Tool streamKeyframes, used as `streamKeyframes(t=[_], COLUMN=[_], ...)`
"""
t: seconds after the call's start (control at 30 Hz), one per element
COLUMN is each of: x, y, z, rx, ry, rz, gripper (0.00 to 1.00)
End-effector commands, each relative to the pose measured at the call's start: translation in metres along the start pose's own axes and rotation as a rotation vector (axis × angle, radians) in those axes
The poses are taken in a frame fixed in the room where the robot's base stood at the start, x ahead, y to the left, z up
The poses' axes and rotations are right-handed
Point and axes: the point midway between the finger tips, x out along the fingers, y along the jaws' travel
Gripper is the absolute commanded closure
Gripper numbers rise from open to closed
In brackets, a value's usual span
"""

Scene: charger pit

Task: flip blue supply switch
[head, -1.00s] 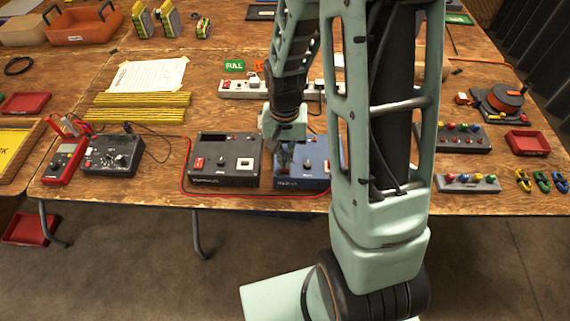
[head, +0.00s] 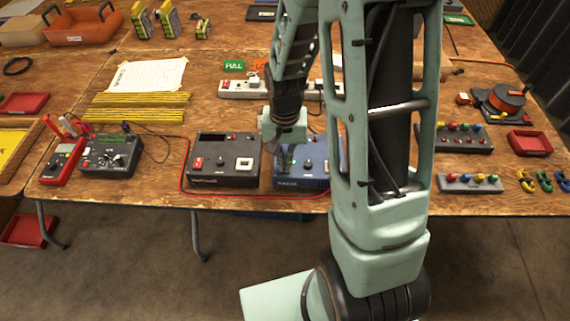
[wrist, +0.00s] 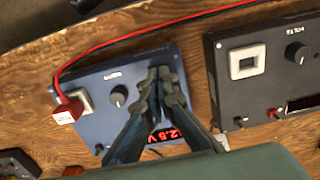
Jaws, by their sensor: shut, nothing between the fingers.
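The blue supply (head: 318,180) stands near the table's front edge, partly behind my arm in the head view. In the wrist view the blue supply (wrist: 93,79) shows a black knob (wrist: 118,97), a pale square frame with a red plug (wrist: 67,112) beside it, and a lit red display (wrist: 167,133) that reads about 12.5 V. My gripper (wrist: 162,76) is shut and empty, its fingertips over the supply's face beside the knob. The switch is hidden behind the fingers.
A black supply (head: 226,178) stands close beside the blue one. A red cable (head: 181,172) runs around them. A black meter box (head: 110,158) with a lit greenish display and a red multimeter (head: 62,160) stand left. A power strip (head: 245,90) lies behind.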

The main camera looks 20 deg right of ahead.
Motion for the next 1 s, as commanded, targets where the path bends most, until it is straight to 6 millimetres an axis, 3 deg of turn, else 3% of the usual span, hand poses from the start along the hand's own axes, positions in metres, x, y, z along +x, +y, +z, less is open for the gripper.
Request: streamKeyframes(t=[0.23,1.0], x=[-0.006,-0.068], y=[0.0,0.0], z=[0.0,0.0], rx=[0.0,0.0], ry=[0.0,0.001], rz=[0.0,0.0], gripper=[1.0,1.0])
